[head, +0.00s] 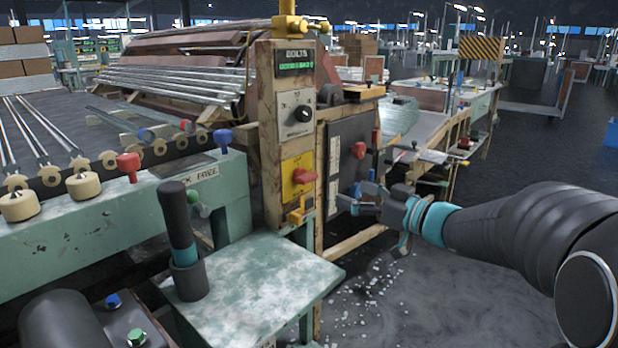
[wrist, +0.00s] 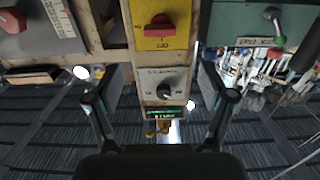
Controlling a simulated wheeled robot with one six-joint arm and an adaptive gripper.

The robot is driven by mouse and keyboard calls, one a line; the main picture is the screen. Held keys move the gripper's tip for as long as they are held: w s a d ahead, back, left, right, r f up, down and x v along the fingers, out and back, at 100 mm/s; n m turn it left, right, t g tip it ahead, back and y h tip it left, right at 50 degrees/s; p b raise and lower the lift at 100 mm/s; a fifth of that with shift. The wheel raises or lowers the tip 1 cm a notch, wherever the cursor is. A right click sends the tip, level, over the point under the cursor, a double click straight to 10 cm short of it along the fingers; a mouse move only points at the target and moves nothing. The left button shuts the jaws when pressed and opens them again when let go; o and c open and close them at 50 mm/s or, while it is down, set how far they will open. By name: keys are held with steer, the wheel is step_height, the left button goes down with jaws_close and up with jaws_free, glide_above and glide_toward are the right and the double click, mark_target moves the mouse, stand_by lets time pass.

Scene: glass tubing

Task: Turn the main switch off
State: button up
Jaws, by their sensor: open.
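The likely main switch is a red rotary handle (head: 303,176) on a yellow plate (head: 290,192), fixed to the front of the worn cream control post (head: 270,130). In the wrist view, which looks upside down, the red handle (wrist: 158,27) lies roughly crosswise on its yellow plate near the top edge. Small lettering is on the plate, but I cannot surely read the setting. My gripper (head: 360,200) is open and empty, to the right of the post and apart from the handle. In the wrist view its fingers (wrist: 158,82) spread either side of the post.
Above the switch are a black selector knob (head: 303,113) and a green display (head: 296,62). A yellow fitting (head: 297,213) sticks out below it. A green bench (head: 255,290) with a dark-handled tool (head: 180,235) stands in front. Glass bits (head: 375,285) litter the floor.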

mark_target(312, 178)
steer(key=x, duration=1.3)
steer(key=c, duration=1.2)
